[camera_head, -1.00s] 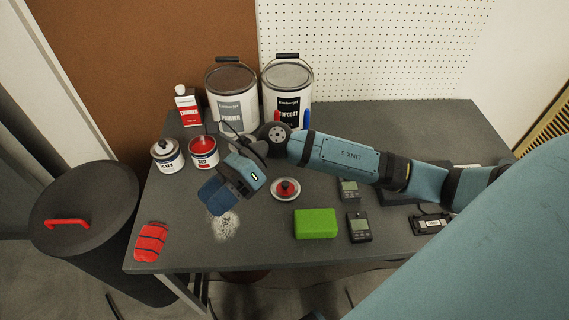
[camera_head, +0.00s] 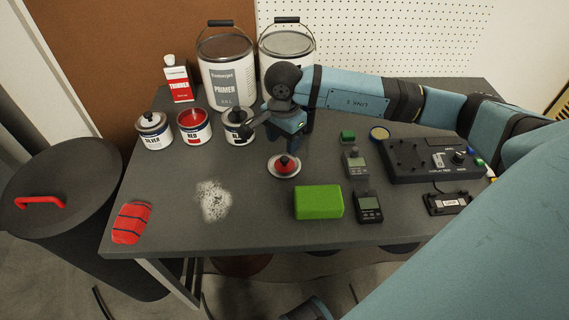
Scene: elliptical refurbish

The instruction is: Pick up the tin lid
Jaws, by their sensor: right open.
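The tin lid (camera_head: 283,167) is a small silver disc with a red centre and a dark knob. It lies flat on the grey table, behind the green sponge. My right gripper (camera_head: 290,150) is open and points down just above and behind the lid, partly in front of it in this view. I cannot tell whether its fingers touch the knob. The red tin (camera_head: 195,126) stands at the back left with red paint showing at its top. My left gripper does not show.
The silver tin (camera_head: 154,132), another small tin (camera_head: 237,128) and the primer bucket (camera_head: 226,70) stand behind and left. The green sponge (camera_head: 318,202) and a meter (camera_head: 368,206) lie in front. A red cloth (camera_head: 131,222) lies left. The table around the white powder (camera_head: 214,199) is otherwise clear.

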